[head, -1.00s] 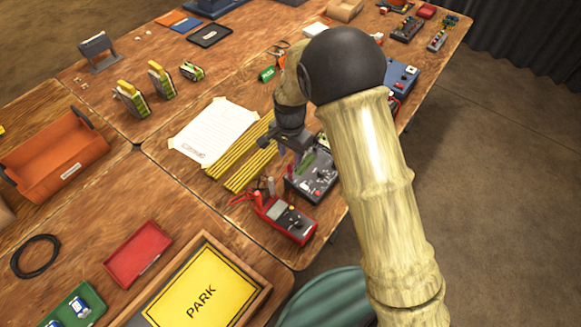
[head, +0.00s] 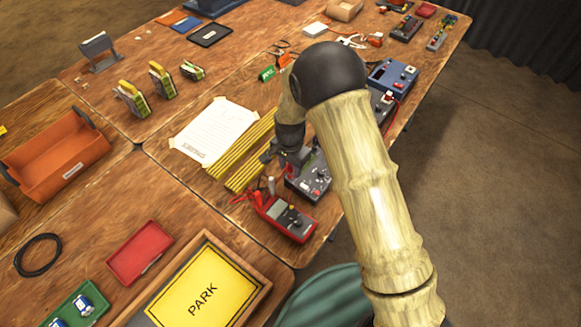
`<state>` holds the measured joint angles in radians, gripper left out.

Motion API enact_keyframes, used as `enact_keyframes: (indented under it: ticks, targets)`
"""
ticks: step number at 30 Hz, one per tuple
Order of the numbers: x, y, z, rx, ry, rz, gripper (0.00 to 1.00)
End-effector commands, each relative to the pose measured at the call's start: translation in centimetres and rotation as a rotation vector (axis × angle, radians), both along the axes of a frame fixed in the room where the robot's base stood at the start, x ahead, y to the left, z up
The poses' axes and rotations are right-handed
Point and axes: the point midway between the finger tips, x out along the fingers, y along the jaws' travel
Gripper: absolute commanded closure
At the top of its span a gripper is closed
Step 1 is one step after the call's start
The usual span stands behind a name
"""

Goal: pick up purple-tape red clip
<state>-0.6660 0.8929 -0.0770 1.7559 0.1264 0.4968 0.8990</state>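My gripper (head: 268,157) hangs over the near right table, beside the yellow strips and just above the grey box with knobs (head: 314,181). It is small and seen from behind my arm, so I cannot tell whether its fingers are apart or hold anything. Red lead ends (head: 245,198) lie at the left of the red multimeter (head: 287,217), a little below my gripper in the picture. No purple tape can be made out on them, so I cannot tell which is the purple-tape red clip. My arm hides part of the table's right side.
Yellow strips (head: 240,152) and a taped paper sheet (head: 214,133) lie left of my gripper. A blue instrument (head: 391,75) stands farther back along the right edge. A red tray (head: 139,252) and a PARK sign (head: 204,290) are at the front. Bare wood lies left of the multimeter.

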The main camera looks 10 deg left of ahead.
Motion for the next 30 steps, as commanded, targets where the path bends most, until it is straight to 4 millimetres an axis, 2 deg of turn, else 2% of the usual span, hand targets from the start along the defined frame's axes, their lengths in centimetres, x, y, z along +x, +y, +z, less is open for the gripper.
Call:
enact_keyframes:
  ticks: [11, 17, 18, 30]
  targets:
    - [0.00, 0.00, 0.02, 0.000, 0.000, 0.000, 0.60]
    - [0.00, -0.01, 0.03, -0.001, 0.000, 0.000, 0.95]
    - [0.00, -0.01, 0.03, -0.001, 0.000, 0.000, 0.99]
    - [0.02, 0.02, 0.64, 0.000, 0.000, 0.000, 0.99]
